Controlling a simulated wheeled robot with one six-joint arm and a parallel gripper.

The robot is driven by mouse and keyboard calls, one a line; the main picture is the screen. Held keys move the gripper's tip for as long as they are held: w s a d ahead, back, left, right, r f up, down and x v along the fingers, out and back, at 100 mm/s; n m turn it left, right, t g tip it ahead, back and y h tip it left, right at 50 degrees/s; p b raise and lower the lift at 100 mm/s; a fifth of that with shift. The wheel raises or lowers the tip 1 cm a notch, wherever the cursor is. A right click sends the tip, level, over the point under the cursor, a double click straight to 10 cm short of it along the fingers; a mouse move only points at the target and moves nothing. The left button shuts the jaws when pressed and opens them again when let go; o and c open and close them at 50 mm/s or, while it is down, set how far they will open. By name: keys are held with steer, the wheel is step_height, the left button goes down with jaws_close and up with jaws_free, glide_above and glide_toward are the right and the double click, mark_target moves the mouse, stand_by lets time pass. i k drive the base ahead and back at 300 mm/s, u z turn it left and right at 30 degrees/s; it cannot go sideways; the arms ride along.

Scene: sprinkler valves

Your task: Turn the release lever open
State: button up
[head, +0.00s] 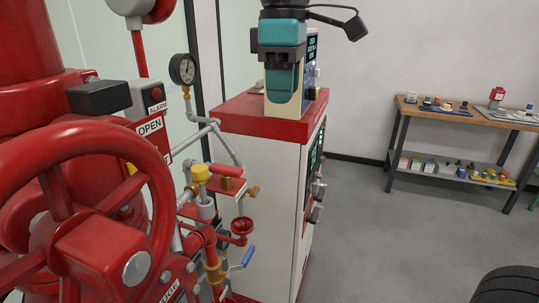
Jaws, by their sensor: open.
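A red valve assembly fills the left, with a large red handwheel (85,215) in front of it. A white plate marked OPEN (150,126) is fixed to it, with a small yellow part (132,169) just below, partly hidden by the wheel. Small valves to the right include a yellow-capped fitting (200,174), a small red handwheel (242,227) and a blue-handled lever (248,256) at the lower middle. I cannot tell for sure which part is the release lever. I cannot make out my gripper in this view.
A white cabinet with a red top (240,118) stands close right of the valves, bearing a teal and black device (283,35). A pressure gauge (183,69) rises behind the assembly. A workbench (455,113) stands at the back right. Grey floor (400,235) is clear between.

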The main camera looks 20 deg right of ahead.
mark_target(231, 171)
steer(key=z, duration=1.2)
steer(key=k, duration=0.85)
steer(key=u, duration=1.05)
steer(key=i, duration=1)
steer(key=z, duration=0.05)
